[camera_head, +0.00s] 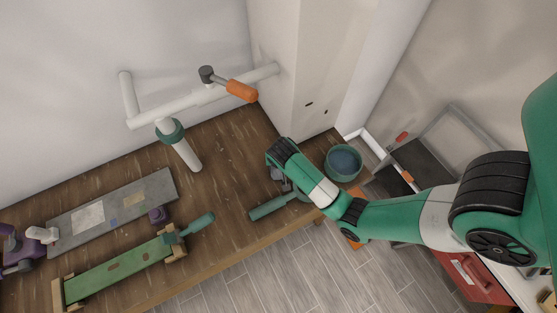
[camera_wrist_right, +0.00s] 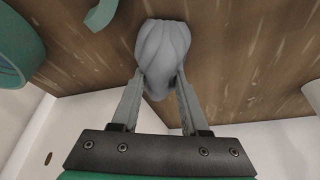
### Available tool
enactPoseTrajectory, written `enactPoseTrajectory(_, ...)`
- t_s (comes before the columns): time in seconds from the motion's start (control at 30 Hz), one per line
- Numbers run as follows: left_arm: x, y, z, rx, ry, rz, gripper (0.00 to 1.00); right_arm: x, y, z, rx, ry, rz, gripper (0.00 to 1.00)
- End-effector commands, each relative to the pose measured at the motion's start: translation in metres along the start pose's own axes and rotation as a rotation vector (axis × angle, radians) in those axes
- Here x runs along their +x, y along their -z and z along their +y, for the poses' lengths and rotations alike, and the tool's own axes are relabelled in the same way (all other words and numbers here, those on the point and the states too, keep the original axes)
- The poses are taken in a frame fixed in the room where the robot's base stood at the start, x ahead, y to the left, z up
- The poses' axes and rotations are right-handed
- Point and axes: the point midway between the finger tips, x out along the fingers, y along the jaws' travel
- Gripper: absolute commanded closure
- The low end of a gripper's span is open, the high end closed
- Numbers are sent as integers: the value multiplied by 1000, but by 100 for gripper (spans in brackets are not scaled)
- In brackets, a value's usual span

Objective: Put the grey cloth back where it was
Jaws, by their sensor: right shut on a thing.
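The grey cloth (camera_wrist_right: 163,50) is a bunched, folded bundle in the right wrist view. My right gripper (camera_wrist_right: 160,85) has its two fingers closed on either side of the cloth's near end. The cloth is over or on the brown wooden bench top; I cannot tell whether it touches the wood. In the head view my right gripper (camera_head: 284,184) points down at the bench's right part, and the arm largely hides the cloth there. My left gripper is not in view.
A teal bowl (camera_head: 331,173) stands right of my gripper, near the bench corner. A green cylinder (camera_head: 268,209) lies close by at the front edge. White pipes with an orange-handled tool (camera_head: 241,91) rise behind. The bench top (camera_head: 225,150) left of the gripper is clear.

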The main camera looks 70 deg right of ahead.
Motion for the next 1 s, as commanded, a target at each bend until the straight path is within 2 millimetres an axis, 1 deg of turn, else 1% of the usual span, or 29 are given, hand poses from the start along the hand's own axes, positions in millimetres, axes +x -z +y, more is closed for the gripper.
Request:
enactPoseTrajectory(0.17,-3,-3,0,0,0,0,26,4,-2,0,0,0,0,100)
enactPoseTrajectory(0.2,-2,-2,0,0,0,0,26,3,-1,0,0,0,0,48)
enactPoseTrajectory(0.33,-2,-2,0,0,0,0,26,2,-1,0,0,0,0,26)
enactPoseTrajectory(0.6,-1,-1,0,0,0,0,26,2,-1,0,0,0,0,26)
enactPoseTrajectory(0.73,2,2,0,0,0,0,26,-8,1,0,0,1,1,26)
enactPoseTrajectory(0.87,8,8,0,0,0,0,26,-34,2,-1,-1,3,2,26)
enactPoseTrajectory(1.0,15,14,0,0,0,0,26,-70,2,-1,-1,5,3,26)
